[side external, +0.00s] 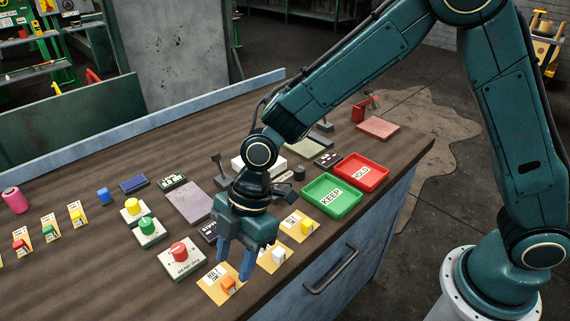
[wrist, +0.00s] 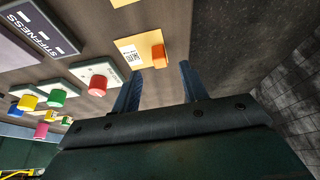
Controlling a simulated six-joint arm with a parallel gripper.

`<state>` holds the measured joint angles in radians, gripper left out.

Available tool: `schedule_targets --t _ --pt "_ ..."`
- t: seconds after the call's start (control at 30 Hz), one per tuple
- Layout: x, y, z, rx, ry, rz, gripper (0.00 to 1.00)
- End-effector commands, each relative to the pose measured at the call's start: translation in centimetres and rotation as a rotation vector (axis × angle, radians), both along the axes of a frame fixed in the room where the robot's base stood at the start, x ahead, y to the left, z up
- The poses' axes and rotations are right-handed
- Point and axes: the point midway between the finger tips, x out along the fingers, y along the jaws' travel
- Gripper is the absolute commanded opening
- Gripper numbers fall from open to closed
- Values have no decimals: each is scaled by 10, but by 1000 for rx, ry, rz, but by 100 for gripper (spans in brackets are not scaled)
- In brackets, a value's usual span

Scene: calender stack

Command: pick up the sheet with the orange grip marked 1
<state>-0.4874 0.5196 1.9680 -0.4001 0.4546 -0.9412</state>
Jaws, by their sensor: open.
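The sheet (side external: 212,284) is a small yellow-orange card with a printed white label, lying flat near the bench's front edge. Its orange grip (side external: 228,286) is a small block on the card's right part. The wrist view also shows the card (wrist: 124,46) and the orange grip (wrist: 158,54). I cannot read a 1 on it. My gripper (side external: 235,268) is open and empty, pointing down above the card. In the wrist view the grip shows just beyond the gap between my two fingertips (wrist: 160,69), apart from both.
Similar cards with a white grip (side external: 279,255) and a yellow grip (side external: 306,228) lie close by. A red-knobbed box (side external: 183,260) stands to the left. Green KEEP (side external: 332,196) and red tray (side external: 361,172) lie right. The bench's front edge is near.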

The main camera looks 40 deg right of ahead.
Motion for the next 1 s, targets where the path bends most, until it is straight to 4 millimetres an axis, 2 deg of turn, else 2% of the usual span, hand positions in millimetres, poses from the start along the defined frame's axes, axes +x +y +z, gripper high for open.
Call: schedule_targets --t 0.2,0.4,0.97,1.0 --pt "0 9 -23 -1 3 1 44" --pt "-1 16 -38 0 0 0 44" --pt "-1 17 -40 0 -1 0 44" --pt "-1 17 -40 0 -1 0 36"
